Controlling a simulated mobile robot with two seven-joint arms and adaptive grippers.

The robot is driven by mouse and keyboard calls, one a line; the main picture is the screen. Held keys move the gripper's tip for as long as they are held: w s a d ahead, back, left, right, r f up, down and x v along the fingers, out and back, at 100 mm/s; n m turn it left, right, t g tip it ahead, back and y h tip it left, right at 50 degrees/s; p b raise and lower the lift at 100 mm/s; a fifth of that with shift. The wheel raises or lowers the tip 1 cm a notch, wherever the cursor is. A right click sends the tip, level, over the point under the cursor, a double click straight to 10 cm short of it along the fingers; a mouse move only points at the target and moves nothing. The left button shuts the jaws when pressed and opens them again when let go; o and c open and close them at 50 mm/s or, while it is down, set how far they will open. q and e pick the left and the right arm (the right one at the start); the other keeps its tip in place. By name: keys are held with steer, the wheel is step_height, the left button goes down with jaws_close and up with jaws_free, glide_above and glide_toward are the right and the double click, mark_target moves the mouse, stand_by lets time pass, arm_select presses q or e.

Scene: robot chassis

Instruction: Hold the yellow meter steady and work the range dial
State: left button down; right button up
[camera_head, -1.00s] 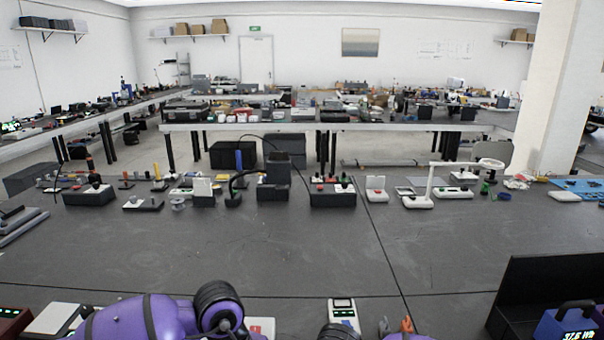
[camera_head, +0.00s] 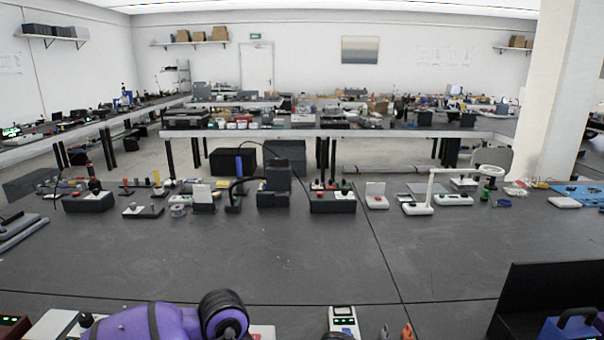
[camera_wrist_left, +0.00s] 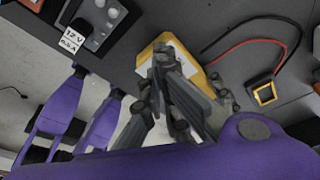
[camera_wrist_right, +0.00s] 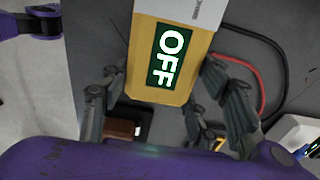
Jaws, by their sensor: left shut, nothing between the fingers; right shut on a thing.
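The yellow meter (camera_wrist_right: 140,45) stands out in the right wrist view, with a dark green display reading OFF. The fingers of my right gripper (camera_wrist_right: 165,80) lie on both sides of it and are shut on it. In the left wrist view the yellow meter (camera_wrist_left: 200,62) shows behind my left gripper (camera_wrist_left: 180,105). The left fingers are together and empty, in front of the meter's face; I cannot tell whether they touch it. They cover much of that face, and I cannot make out the range dial. In the head view, neither gripper's fingertips nor the yellow meter can be seen.
A dark box (camera_wrist_left: 100,22) with knobs and a "12 V" label (camera_wrist_left: 70,42) is near the meter. Red and black leads (camera_wrist_left: 250,42) run beside a yellow-edged block (camera_wrist_left: 264,92). The bench's middle (camera_head: 220,255) is clear; a black panel (camera_head: 550,290) stands at right.

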arm_select(q)
steer(key=shift+w+d, duration=0.15)
steer(key=shift+w, duration=0.05)
steer(key=shift+w+d, duration=0.3)
steer(key=shift+w, duration=0.15)
steer(key=shift+w+d, duration=0.1)
steer(key=shift+d, duration=0.15)
steer(key=shift+w+a, duration=0.25)
steer(key=shift+a, duration=0.05)
steer(key=d+v, duration=0.1)
steer(key=v, duration=0.4)
steer(key=shift+s+r, duration=0.25)
steer(key=shift+r, duration=0.3)
